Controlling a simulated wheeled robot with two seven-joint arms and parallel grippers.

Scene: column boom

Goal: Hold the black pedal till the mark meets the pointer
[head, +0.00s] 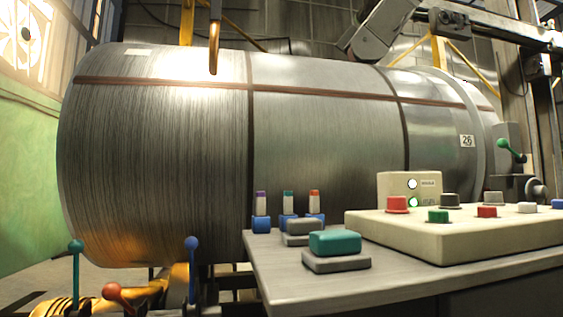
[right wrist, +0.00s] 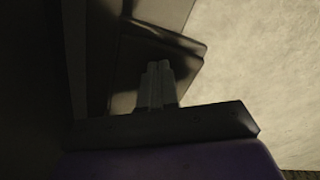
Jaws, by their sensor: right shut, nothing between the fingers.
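In the head view a copper-coloured rod (head: 214,45), perhaps the pointer, hangs over a big steel drum (head: 320,120). The drum carries a pale patch (head: 138,52) and a plate marked 26 (head: 466,141); I cannot tell which mark is meant. Contact is too dark to tell. My left gripper is out of view.
A cream button console (head: 460,236) and a lamp box (head: 410,188) with two lit lamps fill the bench's (head: 270,270) right side. Three coloured-top sticks (head: 288,208) stand behind the pads. Teal (head: 76,246), blue (head: 193,244) and red (head: 113,291) knobs are at lower left.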

